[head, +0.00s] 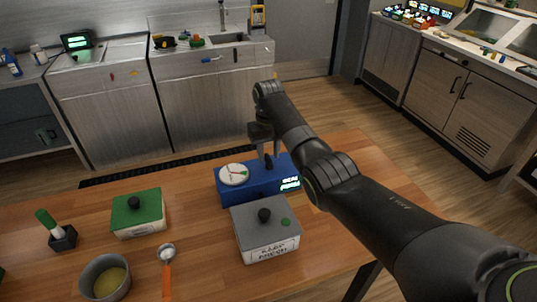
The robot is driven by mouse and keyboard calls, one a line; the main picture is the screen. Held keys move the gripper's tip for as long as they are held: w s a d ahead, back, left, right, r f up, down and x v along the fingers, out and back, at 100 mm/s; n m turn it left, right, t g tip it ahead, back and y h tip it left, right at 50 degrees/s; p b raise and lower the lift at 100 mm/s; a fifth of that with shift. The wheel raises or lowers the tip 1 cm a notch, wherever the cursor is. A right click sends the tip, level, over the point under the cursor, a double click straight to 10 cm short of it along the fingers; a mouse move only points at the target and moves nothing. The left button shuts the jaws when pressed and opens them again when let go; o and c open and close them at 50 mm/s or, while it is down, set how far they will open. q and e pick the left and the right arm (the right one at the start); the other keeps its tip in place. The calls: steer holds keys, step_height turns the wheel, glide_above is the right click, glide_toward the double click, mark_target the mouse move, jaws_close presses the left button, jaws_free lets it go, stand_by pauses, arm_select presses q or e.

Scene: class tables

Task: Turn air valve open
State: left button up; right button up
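A blue box (229,192) with a round white dial (233,174) and glowing green lettering stands at the back middle of the wooden table. A small black knob (269,161) sticks up from its top, right of the dial; I take this box to be the air valve unit. My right gripper (268,152) points down at the knob from above, its two fingers apart, one to each side. I cannot tell whether they touch the knob. My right arm hides part of the box's right end. My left gripper is out of view.
A grey lidded box (264,238) with a black knob stands just in front of the blue box. A green-lidded box (137,211), a metal pot (104,278), an orange-handled ladle (167,256) and a green-handled tool in a black holder (62,237) stand left. The table's right part is clear.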

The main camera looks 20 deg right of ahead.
steer(key=shift+f, duration=1)
steer(key=shift+c, duration=0.2)
jaws_close()
